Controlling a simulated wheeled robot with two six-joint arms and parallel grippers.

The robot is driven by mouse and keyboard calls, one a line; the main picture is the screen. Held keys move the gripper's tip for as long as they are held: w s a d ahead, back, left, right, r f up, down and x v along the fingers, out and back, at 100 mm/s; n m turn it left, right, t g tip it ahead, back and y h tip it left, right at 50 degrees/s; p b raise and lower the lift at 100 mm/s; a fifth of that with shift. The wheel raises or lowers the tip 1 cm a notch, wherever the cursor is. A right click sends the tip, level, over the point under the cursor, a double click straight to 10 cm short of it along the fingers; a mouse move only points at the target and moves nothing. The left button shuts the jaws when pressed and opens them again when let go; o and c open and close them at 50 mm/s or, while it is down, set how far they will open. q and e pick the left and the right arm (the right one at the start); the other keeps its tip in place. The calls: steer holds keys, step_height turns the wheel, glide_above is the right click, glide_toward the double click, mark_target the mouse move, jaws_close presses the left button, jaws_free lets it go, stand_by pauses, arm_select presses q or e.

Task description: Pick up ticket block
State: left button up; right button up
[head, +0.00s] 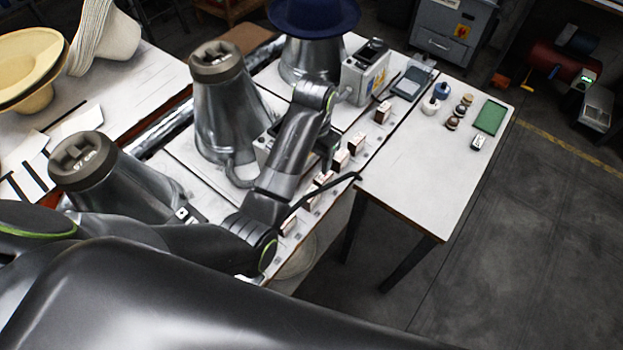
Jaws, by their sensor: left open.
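Several small ticket blocks, pale with dark reddish-brown sides, stand in a row along the front edge of the press table. One ticket block (383,112) is at the far end, another (356,143) is nearer, and another (340,160) is just right of my left gripper (326,168). One more (288,226) is at the near end. My left gripper points down, open, over the row by the blocks around the middle. Its fingers are dark and partly hidden by my wrist, so I cannot tell whether they touch a block. My right gripper is not in view.
Metal hat forms (223,110) stand behind the row, with another form (110,180) nearer left. A blue hat (313,14) sits on the far form. A grey machine box (365,72) stands beyond the row. The white side table (430,165) has clear room, with a green tray (490,117).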

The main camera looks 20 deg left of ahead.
mark_target(310, 194)
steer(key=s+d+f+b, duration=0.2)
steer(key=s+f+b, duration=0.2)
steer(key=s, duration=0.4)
arm_select(q)
steer(key=f, duration=0.3)
steer(key=s+f+p, duration=0.1)
steer(key=f, duration=0.6)
steer(key=shift+s+d+f+p, duration=0.2)
steer(key=shift+s+f+p, duration=0.1)
steer(key=shift+f, duration=0.45)
steer(key=f, duration=0.2)
steer(key=f+p, duration=0.1)
steer(key=shift+a+f, duration=0.35)
steer(key=shift+f, duration=0.7)
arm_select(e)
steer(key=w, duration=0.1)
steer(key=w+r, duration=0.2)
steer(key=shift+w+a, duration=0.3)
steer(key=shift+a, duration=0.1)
arm_select(q)
steer(key=c, duration=1.1)
steer(key=shift+o, duration=0.2)
